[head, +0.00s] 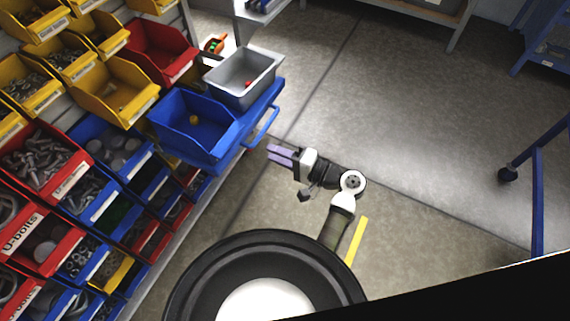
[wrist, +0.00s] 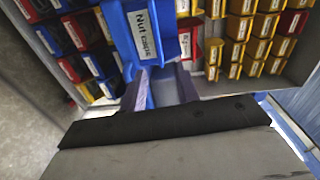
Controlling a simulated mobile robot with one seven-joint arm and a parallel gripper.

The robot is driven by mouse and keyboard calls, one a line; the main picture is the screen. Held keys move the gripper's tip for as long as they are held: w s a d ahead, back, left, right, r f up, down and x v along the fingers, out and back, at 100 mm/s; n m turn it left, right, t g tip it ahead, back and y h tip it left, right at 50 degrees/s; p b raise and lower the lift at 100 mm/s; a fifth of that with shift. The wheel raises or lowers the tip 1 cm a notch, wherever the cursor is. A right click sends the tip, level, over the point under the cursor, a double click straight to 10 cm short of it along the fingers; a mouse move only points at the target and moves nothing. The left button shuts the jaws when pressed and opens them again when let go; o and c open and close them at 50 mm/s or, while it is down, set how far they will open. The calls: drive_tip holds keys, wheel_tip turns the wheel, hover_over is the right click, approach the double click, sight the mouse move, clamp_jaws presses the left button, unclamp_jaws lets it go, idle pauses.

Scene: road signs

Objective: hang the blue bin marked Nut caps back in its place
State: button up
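The blue bin (head: 182,132) stands on a blue trolley in front of the rack, with a small yellow item inside. In the wrist view the blue bin (wrist: 172,22) is straight ahead, its white label reading "Nut caps". My gripper (head: 270,153) is to the right of the bin and trolley in the head view, its pale purple fingers pointing at them. In the wrist view my gripper (wrist: 161,76) has its fingers apart with nothing held between them. The fingertips appear close to the bin's labelled front, but the exact gap cannot be told.
A grey bin (head: 243,78) with a small red item stands behind the blue bin on the blue trolley (head: 228,152), whose handle (head: 263,128) sticks out near my gripper. The rack at left holds several red, yellow and blue bins. Open floor (head: 400,120) lies to the right.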

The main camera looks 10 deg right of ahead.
drive_tip(key=s+b+x, duration=0.1)
drive_tip(key=x, duration=0.5)
drive_tip(key=shift+a+f+y, duration=0.3)
drive_tip(key=shift+a+f, duration=0.1)
drive_tip(key=shift+a, duration=0.1)
drive_tip(key=shift+x, duration=3.8)
drive_tip(key=shift+d, duration=0.15)
drive_tip(key=shift+c, duration=0.3)
clamp_jaws()
idle(1.0)
